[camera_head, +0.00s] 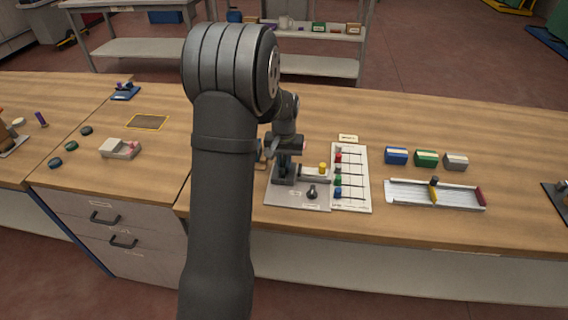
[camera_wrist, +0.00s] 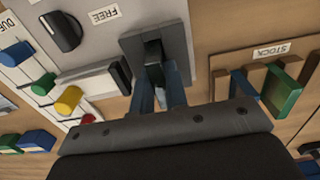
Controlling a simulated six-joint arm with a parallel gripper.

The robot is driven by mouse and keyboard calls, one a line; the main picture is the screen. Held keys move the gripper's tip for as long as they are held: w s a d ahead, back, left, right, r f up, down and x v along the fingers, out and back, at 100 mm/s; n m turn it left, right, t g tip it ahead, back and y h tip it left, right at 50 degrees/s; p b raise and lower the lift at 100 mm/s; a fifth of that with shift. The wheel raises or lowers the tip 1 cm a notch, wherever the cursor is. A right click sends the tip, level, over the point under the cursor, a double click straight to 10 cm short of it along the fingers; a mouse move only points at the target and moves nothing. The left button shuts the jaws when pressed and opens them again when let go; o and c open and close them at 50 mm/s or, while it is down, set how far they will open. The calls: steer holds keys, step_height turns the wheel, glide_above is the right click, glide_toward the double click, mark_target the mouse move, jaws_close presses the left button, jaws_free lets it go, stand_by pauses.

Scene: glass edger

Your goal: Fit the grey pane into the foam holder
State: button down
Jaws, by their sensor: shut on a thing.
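My gripper (camera_wrist: 158,92) points down over the bench machine, its two bluish fingers close together at a dark grey block with a slot (camera_wrist: 182,42), which looks like the foam holder. The fingers are shut on a thin thing, which I take to be the grey pane. The pane is almost wholly hidden between the fingers and the block. I cannot tell how deep it sits. In the head view my gripper (camera_head: 285,152) is above the dark block at the left of the machine's grey plate, partly covered by my arm.
A wooden STOCK rack (camera_wrist: 258,70) holds a blue pane (camera_wrist: 240,84) and a green pane (camera_wrist: 284,92), close right. A grey rail (camera_wrist: 92,82), black knob (camera_wrist: 62,32) and coloured pegs are left. Blue, green and grey boxes (camera_head: 455,161) stand farther right above a white tray (camera_head: 410,193).

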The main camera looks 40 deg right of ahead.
mark_target(284, 161)
steer(key=shift+f, duration=0.35)
steer(key=shift+s+a+f, duration=0.1)
steer(key=shift+s+f, duration=0.05)
steer(key=shift+f, duration=0.35)
steer(key=c, duration=1.5)
jaws_free()
steer(key=shift+o, duration=0.3)
step_height(284, 161, up, 14)
steer(key=shift+f, duration=0.25)
step_height(284, 161, down, 13)
steer(key=shift+r, duration=0.2)
